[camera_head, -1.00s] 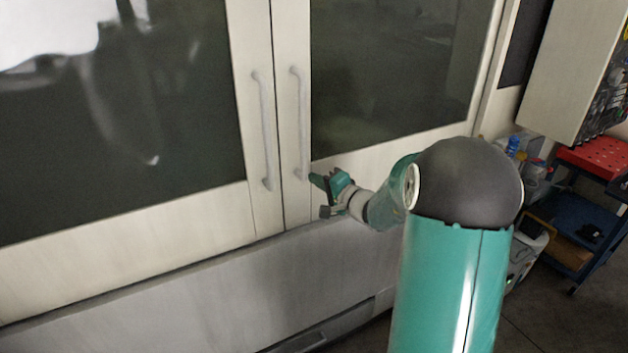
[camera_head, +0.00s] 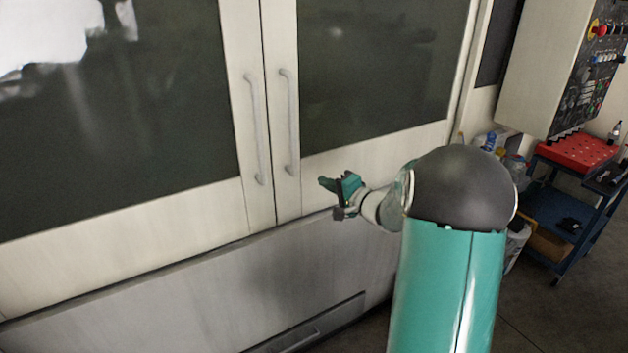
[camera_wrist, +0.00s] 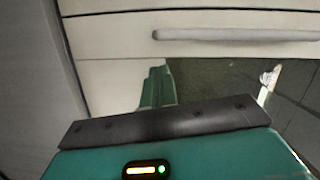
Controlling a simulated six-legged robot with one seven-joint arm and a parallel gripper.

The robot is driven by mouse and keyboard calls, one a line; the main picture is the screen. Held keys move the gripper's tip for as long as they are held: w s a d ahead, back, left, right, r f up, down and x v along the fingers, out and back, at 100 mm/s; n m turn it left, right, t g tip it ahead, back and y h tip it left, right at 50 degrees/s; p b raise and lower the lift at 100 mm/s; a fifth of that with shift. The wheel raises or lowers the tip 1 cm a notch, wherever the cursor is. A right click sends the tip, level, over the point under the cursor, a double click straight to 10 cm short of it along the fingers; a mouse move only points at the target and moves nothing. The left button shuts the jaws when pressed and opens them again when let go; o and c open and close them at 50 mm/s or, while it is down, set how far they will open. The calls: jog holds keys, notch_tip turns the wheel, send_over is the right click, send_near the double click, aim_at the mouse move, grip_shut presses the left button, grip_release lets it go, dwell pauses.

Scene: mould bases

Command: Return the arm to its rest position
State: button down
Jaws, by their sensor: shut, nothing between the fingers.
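My gripper (camera_head: 328,183) is a small green and dark tool at the end of my bent arm. It is shut and empty, in front of the lower right door of the pale cabinet (camera_head: 110,220). It is apart from the two upright door handles, the left one (camera_head: 256,130) and the right one (camera_head: 289,122). Both glass doors appear closed. In the wrist view, my green fingers (camera_wrist: 158,88) are together in front of a pale panel, with a horizontal bar handle (camera_wrist: 235,35) above them.
A blue trolley (camera_head: 562,215) with a red perforated top (camera_head: 577,152) stands at the right, by bottles (camera_head: 490,142). A pale control box (camera_head: 540,65) with buttons hangs above it. Dark open floor (camera_head: 560,315) lies at the lower right.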

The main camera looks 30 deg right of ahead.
jog(key=s+a+r+n+g+y, duration=0.2)
jog(key=s+a+n+g, duration=0.3)
jog(key=a, duration=0.6)
jog(key=s+a+r+n+g+y, duration=0.2)
jog(key=s+a+n+g, duration=0.15)
jog(key=s+a, duration=0.6)
jog(key=s+a+n+g+h, duration=0.1)
jog(key=s+h, duration=0.3)
jog(key=s, duration=0.4)
jog(key=s+a+n+g+h, duration=0.1)
jog(key=s+a+n+h, duration=0.1)
jog(key=s, duration=0.7)
jog(key=n+h, duration=0.1)
jog(key=h, duration=0.1)
jog(key=shift+s+g+h, duration=0.25)
jog(key=shift+g+h, duration=0.1)
jog(key=shift+h, duration=0.05)
jog(key=shift+d, duration=0.1)
